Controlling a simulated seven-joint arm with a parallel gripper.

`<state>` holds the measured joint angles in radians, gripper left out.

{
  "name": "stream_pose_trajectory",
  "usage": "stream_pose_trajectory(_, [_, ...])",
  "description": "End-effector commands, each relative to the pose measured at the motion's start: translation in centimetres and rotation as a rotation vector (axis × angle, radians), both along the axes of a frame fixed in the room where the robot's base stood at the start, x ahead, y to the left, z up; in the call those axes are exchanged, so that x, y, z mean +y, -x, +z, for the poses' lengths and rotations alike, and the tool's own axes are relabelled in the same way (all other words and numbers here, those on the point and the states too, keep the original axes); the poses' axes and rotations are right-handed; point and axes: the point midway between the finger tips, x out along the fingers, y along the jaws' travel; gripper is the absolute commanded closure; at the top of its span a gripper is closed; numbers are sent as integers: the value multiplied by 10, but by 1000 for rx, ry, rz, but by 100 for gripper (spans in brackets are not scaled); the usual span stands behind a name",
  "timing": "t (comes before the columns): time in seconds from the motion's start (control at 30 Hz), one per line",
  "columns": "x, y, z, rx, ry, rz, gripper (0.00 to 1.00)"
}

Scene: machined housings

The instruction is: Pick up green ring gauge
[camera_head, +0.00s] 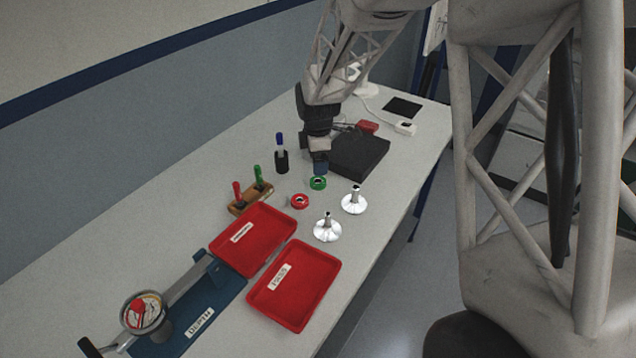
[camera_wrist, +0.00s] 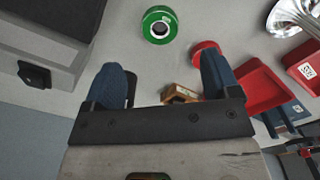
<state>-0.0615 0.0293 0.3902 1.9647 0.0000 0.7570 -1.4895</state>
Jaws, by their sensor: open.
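The green ring gauge (camera_head: 318,183) lies flat on the bench. In the head view it is just below my gripper (camera_head: 320,166), close to the blue fingertips. In the wrist view the green ring gauge (camera_wrist: 160,25) shows whole, with a dark bore and a small white label, beyond the fingertips and between their lines. My gripper (camera_wrist: 168,80) is open and empty, its two blue fingers wide apart. A red ring gauge (camera_head: 300,201) lies a little nearer the trays and partly shows behind the right finger in the wrist view (camera_wrist: 205,48).
A black block (camera_head: 360,155) stands right of my gripper. Two silver flanged parts (camera_head: 354,202) (camera_head: 327,230) stand right of the rings. A black holder (camera_head: 282,162) with a blue-topped tool and a wooden rack (camera_head: 250,198) stand left. Red trays (camera_head: 262,232) (camera_head: 300,300) lie nearer.

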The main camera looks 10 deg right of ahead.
Motion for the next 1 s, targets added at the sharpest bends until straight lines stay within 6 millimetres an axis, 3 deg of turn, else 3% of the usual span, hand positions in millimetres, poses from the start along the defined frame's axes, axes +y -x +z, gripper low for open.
stream_pose_trajectory(0.3, [0,0,-23,1,0,-1,18])
stream_pose_trajectory(0.77, [0,0,-28,1,0,-1,18])
stream_pose_trajectory(1.0, [0,0,-51,2,0,-1,18])
